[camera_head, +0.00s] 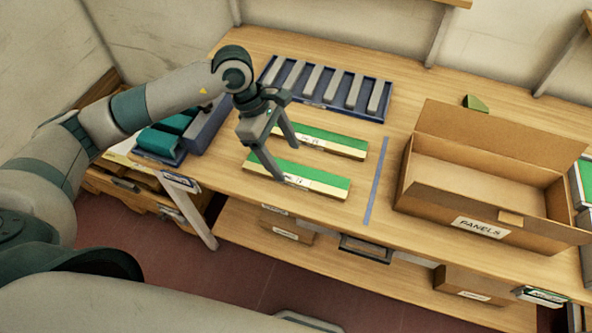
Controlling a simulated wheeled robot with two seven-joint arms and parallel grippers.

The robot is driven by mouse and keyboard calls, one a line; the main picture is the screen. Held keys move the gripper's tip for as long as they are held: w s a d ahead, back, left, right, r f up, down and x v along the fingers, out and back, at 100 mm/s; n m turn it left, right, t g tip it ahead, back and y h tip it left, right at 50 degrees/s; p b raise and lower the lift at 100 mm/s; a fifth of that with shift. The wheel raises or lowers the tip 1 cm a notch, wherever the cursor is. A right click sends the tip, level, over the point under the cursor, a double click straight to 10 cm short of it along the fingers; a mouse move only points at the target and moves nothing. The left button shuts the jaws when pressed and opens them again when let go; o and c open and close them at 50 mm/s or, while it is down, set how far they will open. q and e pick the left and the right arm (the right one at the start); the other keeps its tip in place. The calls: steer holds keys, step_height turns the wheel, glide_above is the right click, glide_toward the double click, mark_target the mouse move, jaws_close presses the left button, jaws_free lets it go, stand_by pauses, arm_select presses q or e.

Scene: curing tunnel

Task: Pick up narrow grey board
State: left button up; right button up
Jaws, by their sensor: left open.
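Several narrow grey boards (333,86) lie side by side in a dark blue tray (345,112) at the back of the wooden table. My left gripper (288,163) is open and empty, its fingers pointing down over two green-and-cream boards in front of the tray. One finger is by the front green board (315,178), the other by the rear green board (330,141); I cannot tell whether they touch. The gripper's body is close to the left front of the blue tray and hides a little of it. My right gripper is not in view.
Teal blocks (158,141) sit in another tray at the left. An open cardboard box (480,190) labelled PANELS stands at the right, past a blue strip (376,180). A small green wedge (475,103) lies behind it. Bare table lies between tray and box.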

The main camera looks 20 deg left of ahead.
mark_target(295, 173)
arm_select(q)
steer(key=shift+f, duration=0.15)
steer(key=shift+d+f+p, duration=0.3)
steer(key=shift+f+p, duration=0.2)
steer(key=shift+p, duration=0.25)
steer(key=p+x, duration=0.1)
steer(key=x, duration=0.2)
steer(key=shift+w+p, duration=0.1)
steer(key=shift+p, duration=0.2)
steer(key=shift+d+f, duration=0.1)
steer(key=shift+f, duration=0.4)
steer(key=c, duration=1.2)
